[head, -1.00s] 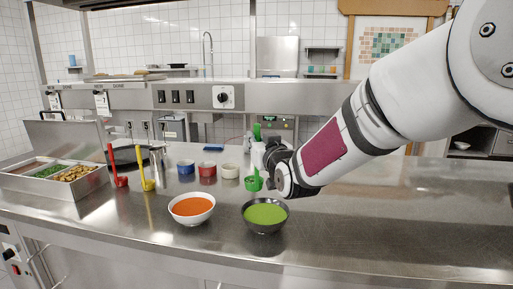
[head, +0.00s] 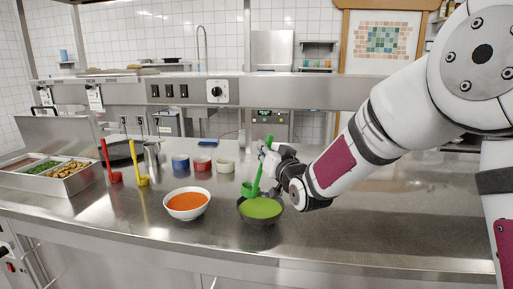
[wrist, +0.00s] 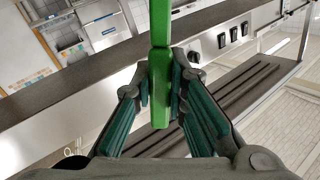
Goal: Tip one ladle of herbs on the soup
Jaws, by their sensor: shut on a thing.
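My gripper (head: 267,160) is shut on the handle of a green ladle (head: 257,178). The handle leans, its top to the right, and its cup is low at the back left rim of a dark bowl of green soup (head: 262,208). I cannot tell whether the cup touches the rim or what is in it. In the wrist view the green handle (wrist: 160,70) stands between the two finger pads. Chopped green herbs (head: 42,168) lie in the middle compartment of a steel tray (head: 75,184) at the left.
A white bowl of orange soup (head: 187,202) stands left of the dark bowl. A red ladle (head: 115,177) and a yellow ladle (head: 142,180) stand near the tray. Blue (head: 181,163), red (head: 202,164) and cream (head: 225,167) cups stand behind. The counter at right is clear.

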